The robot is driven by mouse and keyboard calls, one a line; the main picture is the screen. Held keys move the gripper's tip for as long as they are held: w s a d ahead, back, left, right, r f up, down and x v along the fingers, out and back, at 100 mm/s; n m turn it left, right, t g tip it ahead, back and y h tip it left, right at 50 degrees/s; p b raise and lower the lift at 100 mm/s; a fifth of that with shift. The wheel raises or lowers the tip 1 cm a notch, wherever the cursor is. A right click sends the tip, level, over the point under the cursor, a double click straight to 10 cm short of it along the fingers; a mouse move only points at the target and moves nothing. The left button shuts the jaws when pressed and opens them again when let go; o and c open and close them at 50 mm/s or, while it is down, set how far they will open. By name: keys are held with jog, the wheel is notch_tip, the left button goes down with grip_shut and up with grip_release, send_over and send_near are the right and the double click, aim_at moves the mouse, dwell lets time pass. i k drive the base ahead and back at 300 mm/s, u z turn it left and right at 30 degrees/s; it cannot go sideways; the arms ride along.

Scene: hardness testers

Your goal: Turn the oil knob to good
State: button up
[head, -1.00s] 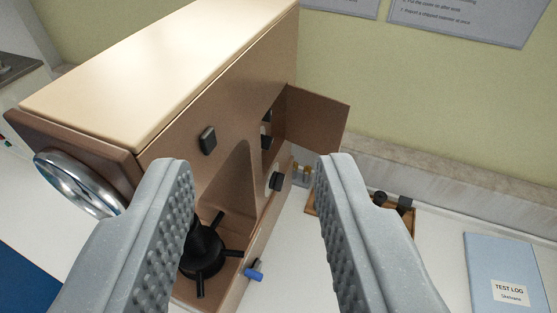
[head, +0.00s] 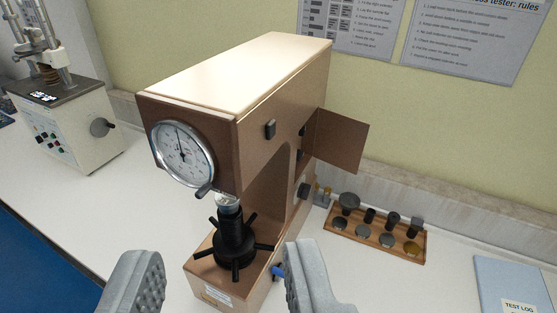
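The brown hardness tester (head: 262,150) stands on the white bench, with a round dial (head: 182,155) on its front. Its right side carries several small black knobs: an upper one (head: 270,129), a lower one (head: 303,190), and others by an open side door (head: 340,140). I cannot tell which is the oil knob, and no "good" mark is readable. My gripper (head: 222,262) is open and empty. Its fingers show at the bottom of the head view, in front of the tester's base, apart from the side knobs. The right finger partly hides a blue-tipped lever (head: 278,271).
A black spoked handwheel (head: 235,245) sits on the tester's base. A wooden tray (head: 375,238) with weights and discs lies to the right, with a blue test log (head: 510,283) beyond it. Another tester (head: 68,120) stands at left. The bench between the testers is clear.

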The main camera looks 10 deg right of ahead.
aim_at(301, 153)
jog(key=u, duration=0.05)
jog(key=i, duration=1)
jog(key=u, duration=0.05)
